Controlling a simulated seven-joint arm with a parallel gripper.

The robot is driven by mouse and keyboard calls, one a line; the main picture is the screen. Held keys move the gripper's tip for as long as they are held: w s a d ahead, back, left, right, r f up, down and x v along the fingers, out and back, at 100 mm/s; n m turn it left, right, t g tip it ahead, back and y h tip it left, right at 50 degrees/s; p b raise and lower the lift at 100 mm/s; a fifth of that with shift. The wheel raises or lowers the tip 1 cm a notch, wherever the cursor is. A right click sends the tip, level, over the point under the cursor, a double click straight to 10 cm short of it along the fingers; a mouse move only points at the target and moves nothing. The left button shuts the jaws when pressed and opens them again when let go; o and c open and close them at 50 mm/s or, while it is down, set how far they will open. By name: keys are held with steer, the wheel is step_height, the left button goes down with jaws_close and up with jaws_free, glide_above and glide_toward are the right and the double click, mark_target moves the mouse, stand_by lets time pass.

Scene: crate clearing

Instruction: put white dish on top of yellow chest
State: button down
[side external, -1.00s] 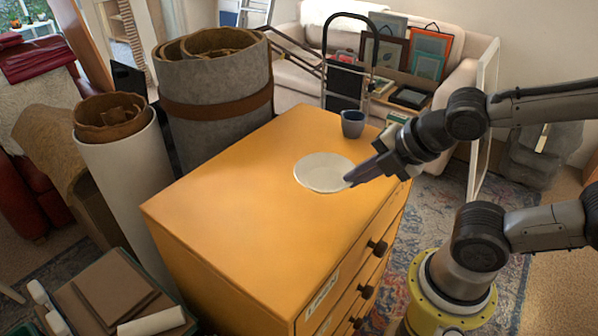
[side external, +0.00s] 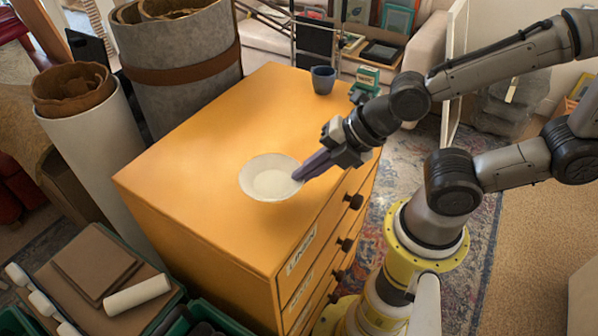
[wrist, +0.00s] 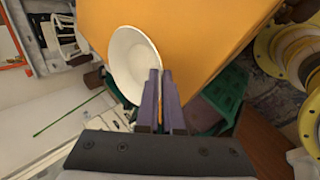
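The white dish (side external: 270,182) is a shallow round bowl, open side up. It shows over the top of the yellow chest (side external: 185,150), a drawer unit with dark knobs. My gripper (side external: 297,175) comes from the right, with its purple fingers at the dish's right rim. In the wrist view the fingers (wrist: 161,75) are close together on the rim of the dish (wrist: 130,58), shut on it. There the dish overlaps the edge of the chest top (wrist: 215,30). I cannot tell whether its underside touches the chest.
A dark blue cup (side external: 323,79) stands at the chest's back corner, with a small green object (side external: 367,78) beside it. Large rolls (side external: 175,65) stand behind left. A green crate (side external: 165,308) with boards is at the front left. The chest top's left part is bare.

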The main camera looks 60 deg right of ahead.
steer(key=shift+f, duration=2)
steer(key=c, duration=1.5)
jaws_free()
steer(key=shift+f, duration=0.2)
steer(key=o, duration=0.4)
steer(key=shift+o, duration=0.2)
steer(key=shift+s+r, duration=0.15)
steer(key=shift+r, duration=0.3)
steer(key=s+d+r+m+h, duration=0.1)
steer(key=s+d+r+m, duration=0.2)
steer(key=r+m, duration=0.3)
steer(key=s+d+r+m+g+h, duration=0.1)
steer(key=d+r+m, duration=0.5)
steer(key=m, duration=1)
steer(key=shift+s+r+m+g+h, duration=0.3)
steer(key=shift+s+h, duration=0.2)
steer(key=shift+s, duration=0.65)
